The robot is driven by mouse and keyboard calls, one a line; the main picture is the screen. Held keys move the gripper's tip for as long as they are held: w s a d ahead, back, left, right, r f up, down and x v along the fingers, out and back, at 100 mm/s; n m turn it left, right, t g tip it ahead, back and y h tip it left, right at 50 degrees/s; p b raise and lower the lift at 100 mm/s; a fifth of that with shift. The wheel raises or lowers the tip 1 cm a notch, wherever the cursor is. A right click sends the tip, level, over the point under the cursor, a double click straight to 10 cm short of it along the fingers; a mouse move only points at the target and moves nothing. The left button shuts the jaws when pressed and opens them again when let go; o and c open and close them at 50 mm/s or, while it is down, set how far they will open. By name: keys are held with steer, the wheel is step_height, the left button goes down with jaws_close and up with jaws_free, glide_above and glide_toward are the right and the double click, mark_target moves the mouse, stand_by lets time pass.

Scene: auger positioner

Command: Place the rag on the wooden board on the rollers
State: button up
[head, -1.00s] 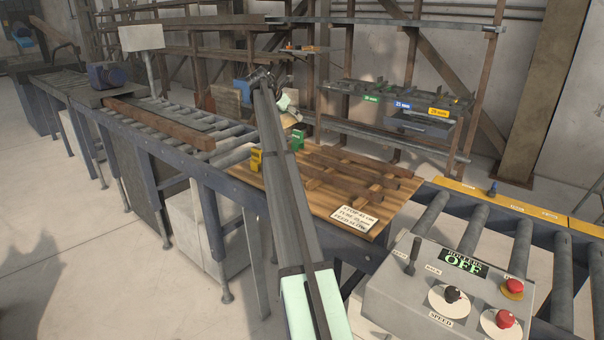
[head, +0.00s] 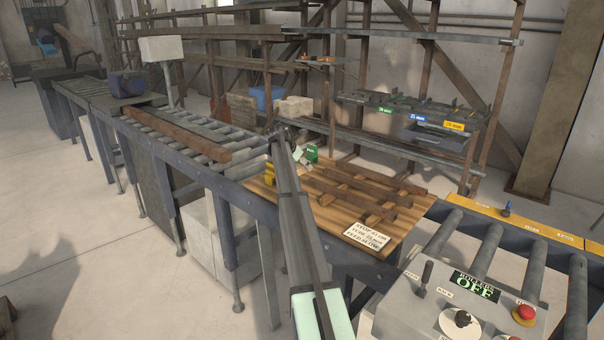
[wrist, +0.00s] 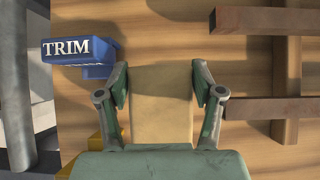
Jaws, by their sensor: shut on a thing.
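The wooden board (head: 335,215) lies at the near end of the roller table, with dark wooden bars on it. My gripper (wrist: 163,92) is over the board. Its two green fingers are shut on a flat tan piece, which looks like the rag (wrist: 161,105). I cannot tell whether the rag touches the board. In the head view my gripper (head: 298,156) is small and partly behind my arm, and the rag cannot be made out there.
A blue TRIM block (wrist: 80,50) is left of my gripper. Dark bars (wrist: 262,108) are to its right. Yellow (head: 269,174) and green (head: 312,152) blocks and a paper note (head: 367,235) sit on the board. The roller control box (head: 450,300) is at the lower right.

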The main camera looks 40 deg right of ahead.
mark_target(302, 180)
steer(key=shift+f+p, duration=0.55)
steer(key=shift+f, duration=1.9)
steer(key=shift+f, duration=0.15)
steer(key=o, duration=1.2)
steer(key=shift+o, duration=0.2)
steer(key=shift+r, duration=0.2)
steer(key=b+v, duration=0.3)
steer(key=v, duration=0.9)
steer(key=shift+f, duration=0.1)
